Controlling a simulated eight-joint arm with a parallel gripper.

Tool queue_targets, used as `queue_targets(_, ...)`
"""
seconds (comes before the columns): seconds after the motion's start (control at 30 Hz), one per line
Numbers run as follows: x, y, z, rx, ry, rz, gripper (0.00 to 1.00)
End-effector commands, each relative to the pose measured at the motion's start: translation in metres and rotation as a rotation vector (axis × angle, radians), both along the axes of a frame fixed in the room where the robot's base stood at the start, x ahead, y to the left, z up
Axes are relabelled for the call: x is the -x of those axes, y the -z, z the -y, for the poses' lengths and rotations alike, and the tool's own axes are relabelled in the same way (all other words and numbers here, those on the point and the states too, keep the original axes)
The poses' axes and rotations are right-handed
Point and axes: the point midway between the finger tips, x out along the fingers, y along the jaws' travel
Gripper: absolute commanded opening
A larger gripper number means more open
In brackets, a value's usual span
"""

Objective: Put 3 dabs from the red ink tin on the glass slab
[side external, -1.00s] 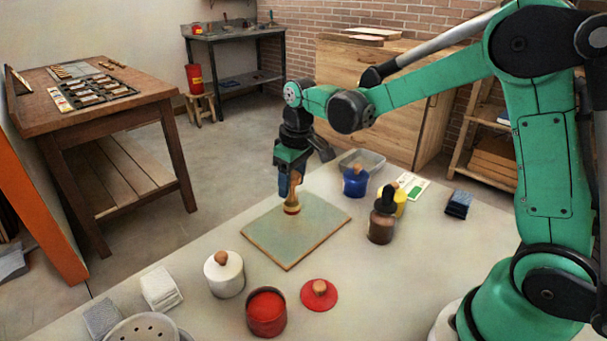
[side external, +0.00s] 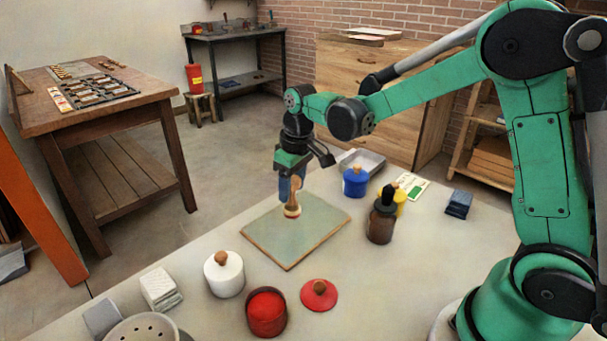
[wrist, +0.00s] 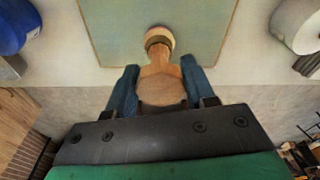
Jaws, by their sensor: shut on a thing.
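My gripper (side external: 288,187) is shut on a wooden-handled dabber (side external: 294,200) with a round pale head. It holds the dabber roughly upright, head down, at the far part of the glass slab (side external: 285,243). I cannot tell whether the head touches the slab. In the wrist view the dabber handle (wrist: 162,88) sits between the blue fingers, its head over the slab (wrist: 205,30). No red mark shows on the visible slab; the part under the head is hidden. The red ink tin (side external: 267,313) stands open in front of the slab, red ink inside. Its red lid (side external: 318,297) lies beside it.
A closed white tin (side external: 224,277) stands left of the slab. A brown bottle (side external: 381,222), a blue tin (side external: 356,182) and a yellow tin (side external: 400,200) stand to its right. White cloths (side external: 160,287) and a perforated bowl (side external: 145,328) are at front left.

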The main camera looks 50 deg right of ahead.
Motion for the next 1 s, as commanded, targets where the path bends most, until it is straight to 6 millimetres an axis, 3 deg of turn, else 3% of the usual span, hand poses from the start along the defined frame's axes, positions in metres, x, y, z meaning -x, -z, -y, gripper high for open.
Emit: queue_targets(1.0, -0.0002, 0.0092, 0.0, 0.0, 0.0, 0.0, 0.0)
